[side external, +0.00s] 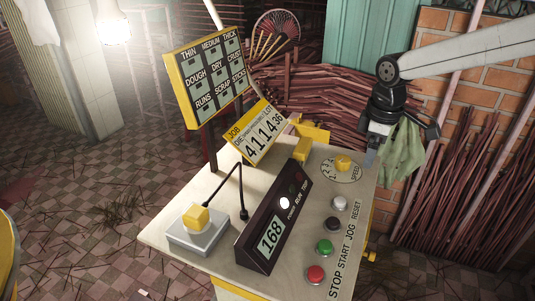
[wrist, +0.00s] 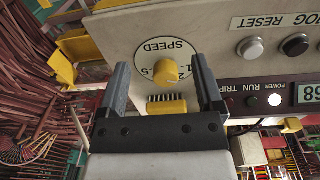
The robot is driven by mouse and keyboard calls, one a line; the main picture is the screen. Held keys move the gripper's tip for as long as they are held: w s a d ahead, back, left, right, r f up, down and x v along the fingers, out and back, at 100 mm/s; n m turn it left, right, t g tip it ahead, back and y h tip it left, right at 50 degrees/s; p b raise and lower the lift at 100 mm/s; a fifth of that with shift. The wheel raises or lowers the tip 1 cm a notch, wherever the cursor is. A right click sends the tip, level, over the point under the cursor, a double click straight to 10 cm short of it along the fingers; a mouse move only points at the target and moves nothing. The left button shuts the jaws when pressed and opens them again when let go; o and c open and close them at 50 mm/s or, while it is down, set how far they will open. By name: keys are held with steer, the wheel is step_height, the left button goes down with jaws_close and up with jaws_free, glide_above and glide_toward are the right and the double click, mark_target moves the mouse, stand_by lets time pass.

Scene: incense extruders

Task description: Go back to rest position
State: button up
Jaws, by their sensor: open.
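My gripper (side external: 371,158) is open and empty. In the side view it hangs at the right edge of the control panel (side external: 215,185), just right of the yellow speed knob (side external: 343,162). In the wrist view the fingers of my gripper (wrist: 161,66) are spread, and the speed knob (wrist: 166,71) shows between them with visible gaps on both sides. The knob sits on a dial marked SPEED. The exact height of my fingertips over the panel is hard to tell.
Red stop (side external: 315,274), green start (side external: 324,247) and other buttons line the panel. A slanted display box (side external: 268,237) reads 168, its power lamp lit. A job sign (side external: 257,132) and a label board (side external: 208,78) stand behind. Green cloth (side external: 402,150) hangs behind my gripper.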

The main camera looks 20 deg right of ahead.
steer(key=s+d+f+m+t, duration=0.1)
steer(key=s+d+f+m, duration=0.2)
steer(key=s, duration=0.5)
steer(key=s+d+f+m, duration=0.4)
steer(key=s+f+m, duration=0.1)
steer(key=s, duration=0.3)
steer(key=shift+s+f+m+t, duration=0.3)
steer(key=shift+f+m+t, duration=0.1)
steer(key=shift+f, duration=0.2)
steer(key=shift+d, duration=0.1)
